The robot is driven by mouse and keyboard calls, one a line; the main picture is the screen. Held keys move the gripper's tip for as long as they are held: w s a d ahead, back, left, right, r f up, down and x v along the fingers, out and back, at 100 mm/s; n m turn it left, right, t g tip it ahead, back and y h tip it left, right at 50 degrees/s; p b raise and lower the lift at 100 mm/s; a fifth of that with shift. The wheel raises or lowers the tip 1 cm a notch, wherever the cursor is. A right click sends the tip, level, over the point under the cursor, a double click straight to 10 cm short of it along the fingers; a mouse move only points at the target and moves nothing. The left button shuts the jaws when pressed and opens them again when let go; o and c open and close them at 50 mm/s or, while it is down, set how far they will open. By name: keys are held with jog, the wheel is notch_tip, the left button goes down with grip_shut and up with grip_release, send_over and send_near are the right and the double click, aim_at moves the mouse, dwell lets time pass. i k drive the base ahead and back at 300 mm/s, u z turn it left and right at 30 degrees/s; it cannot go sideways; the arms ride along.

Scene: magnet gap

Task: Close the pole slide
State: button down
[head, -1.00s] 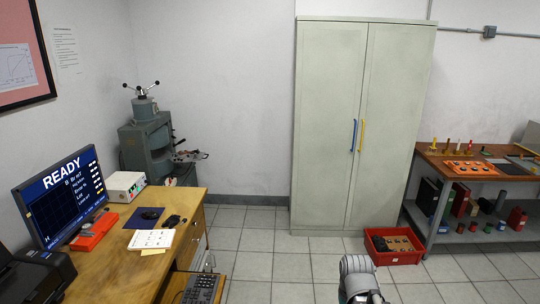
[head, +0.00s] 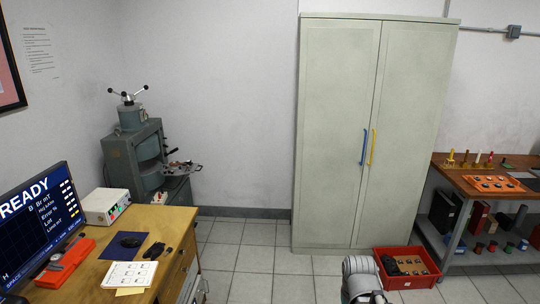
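A grey-green machine (head: 136,148) with a three-armed handle on top stands in the far left corner, behind the desk. A small flat ledge with dark parts (head: 180,167) sticks out from its right side. I cannot tell which part of it is the pole slide, or whether that slide is open or closed. A grey piece of my arm shows at the bottom, right of centre; my gripper itself is not in view and is well away from the machine.
A wooden desk (head: 178,222) with a monitor (head: 38,222) and a white box (head: 104,206) fills the left. A closed cabinet (head: 335,140) stands ahead, a red crate (head: 428,277) right of my arm, a workbench (head: 470,189) at right. Tiled floor (head: 255,260) between desk and crate is clear.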

aim_at(194, 167)
jog(key=u, duration=0.2)
jog(key=i, duration=1.5)
jog(key=u, duration=0.3)
jog(key=i, duration=0.8)
jog(key=u, duration=0.5)
jog(key=i, duration=1.25)
jog(key=u, duration=0.25)
